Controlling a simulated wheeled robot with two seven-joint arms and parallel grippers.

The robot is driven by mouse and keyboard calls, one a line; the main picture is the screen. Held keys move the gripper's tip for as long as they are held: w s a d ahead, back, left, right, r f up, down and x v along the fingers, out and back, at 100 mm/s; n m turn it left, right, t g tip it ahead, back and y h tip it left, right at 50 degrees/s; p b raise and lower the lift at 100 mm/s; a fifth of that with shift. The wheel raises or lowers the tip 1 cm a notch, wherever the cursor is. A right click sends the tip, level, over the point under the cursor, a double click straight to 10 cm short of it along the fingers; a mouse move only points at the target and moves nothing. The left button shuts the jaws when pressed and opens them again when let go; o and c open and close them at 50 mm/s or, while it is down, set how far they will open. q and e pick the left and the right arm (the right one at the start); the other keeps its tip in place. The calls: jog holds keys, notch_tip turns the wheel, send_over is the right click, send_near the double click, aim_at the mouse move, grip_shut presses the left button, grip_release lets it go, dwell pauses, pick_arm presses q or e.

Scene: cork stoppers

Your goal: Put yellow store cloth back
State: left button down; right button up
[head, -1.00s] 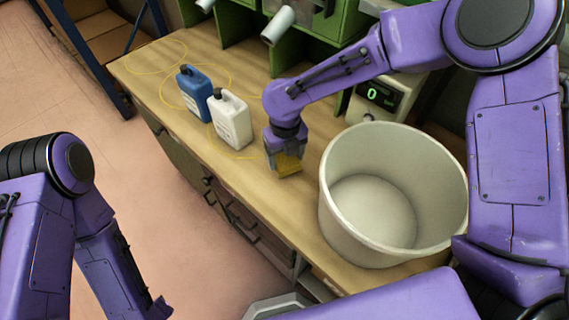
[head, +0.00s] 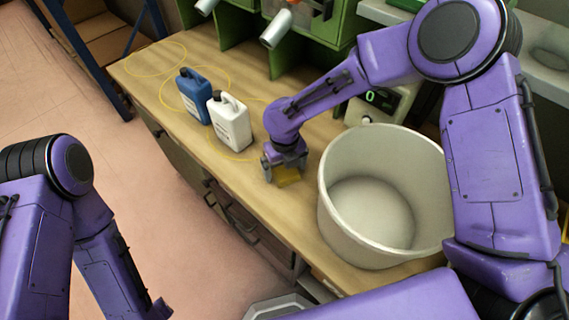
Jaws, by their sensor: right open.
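The yellow cloth (head: 287,178) lies on the wooden counter (head: 205,60), directly below my right gripper (head: 283,173). The gripper points down at it with open fingers, and part of the cloth is hidden behind them. I cannot tell whether the fingers touch the cloth. My left arm is at the lower left, away from the counter, and its gripper is not clearly shown.
A large white tub (head: 385,195) stands just right of my right gripper. A white jug (head: 230,122) and a blue jug (head: 194,95) stand to its left. Thin yellow rings (head: 155,57) mark the counter. Green shelving (head: 300,50) and a digital scale (head: 385,98) stand behind.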

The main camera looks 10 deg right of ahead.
notch_tip(320, 180, up, 12)
jog(key=b, duration=0.1)
jog(key=shift+r, duration=0.15)
